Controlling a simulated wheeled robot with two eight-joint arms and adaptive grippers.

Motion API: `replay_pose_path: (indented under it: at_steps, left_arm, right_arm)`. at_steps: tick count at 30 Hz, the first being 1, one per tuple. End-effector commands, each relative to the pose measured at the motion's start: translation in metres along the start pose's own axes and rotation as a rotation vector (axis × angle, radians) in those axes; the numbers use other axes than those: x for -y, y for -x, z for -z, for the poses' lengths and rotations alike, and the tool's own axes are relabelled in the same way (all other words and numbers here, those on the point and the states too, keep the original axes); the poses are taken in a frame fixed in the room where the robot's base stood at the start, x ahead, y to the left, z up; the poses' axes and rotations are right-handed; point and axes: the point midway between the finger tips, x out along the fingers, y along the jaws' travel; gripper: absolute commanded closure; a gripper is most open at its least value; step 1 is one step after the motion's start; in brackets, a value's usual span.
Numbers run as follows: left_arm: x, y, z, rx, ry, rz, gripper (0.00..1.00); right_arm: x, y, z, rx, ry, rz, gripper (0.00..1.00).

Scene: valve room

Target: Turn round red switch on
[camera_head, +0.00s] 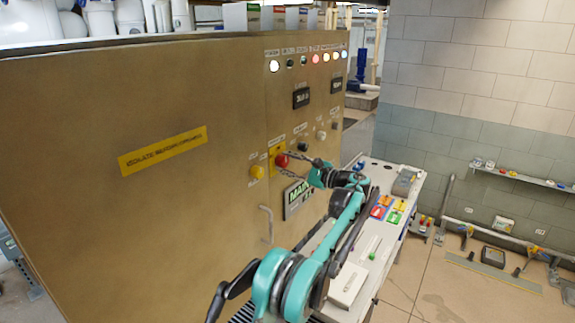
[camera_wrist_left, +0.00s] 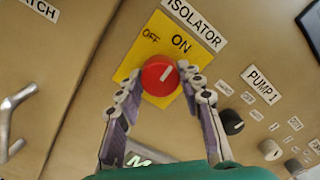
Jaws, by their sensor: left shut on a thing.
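The round red switch (camera_head: 281,161) sits on a yellow plate on the brown cabinet's front. In the left wrist view the red switch (camera_wrist_left: 160,76) shows a short white mark pointing up and right, toward the word ON. The yellow plate (camera_wrist_left: 149,50) carries OFF and ON, under an ISOLATOR label (camera_wrist_left: 194,24). My left gripper (camera_head: 297,158) reaches the switch from the right. In the left wrist view its fingers (camera_wrist_left: 159,77) lie on either side of the switch, shut on it. My right gripper is not in view.
A black knob (camera_wrist_left: 231,122) and smaller knobs are beside the right finger in the wrist view. A metal handle (camera_head: 267,223) sticks out below. A white table (camera_head: 376,246) with several items stands right of the cabinet.

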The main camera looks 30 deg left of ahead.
Motion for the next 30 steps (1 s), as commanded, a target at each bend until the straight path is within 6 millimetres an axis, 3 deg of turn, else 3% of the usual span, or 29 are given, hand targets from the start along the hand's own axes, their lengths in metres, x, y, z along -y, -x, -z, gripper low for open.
replay_pose_path:
  at_steps: [22, 23, 25, 30]
  left_arm:
    - [-0.0012, 0.0004, 0.0009, -0.004, -0.09, -0.001, 0.92]
    - [-0.0012, 0.0004, 0.0009, -0.004, -0.09, -0.001, 0.61]
    - [-0.0011, 0.0004, 0.0009, -0.004, -0.09, 0.0, 0.42]
    - [-0.0007, 0.0002, 0.0006, -0.003, -0.089, 0.001, 0.42]
  right_arm:
    - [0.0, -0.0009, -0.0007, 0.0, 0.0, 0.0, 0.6]
    - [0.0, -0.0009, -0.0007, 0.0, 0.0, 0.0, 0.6]
    - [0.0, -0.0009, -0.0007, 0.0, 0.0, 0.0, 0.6]
    - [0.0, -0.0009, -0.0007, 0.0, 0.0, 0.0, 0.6]
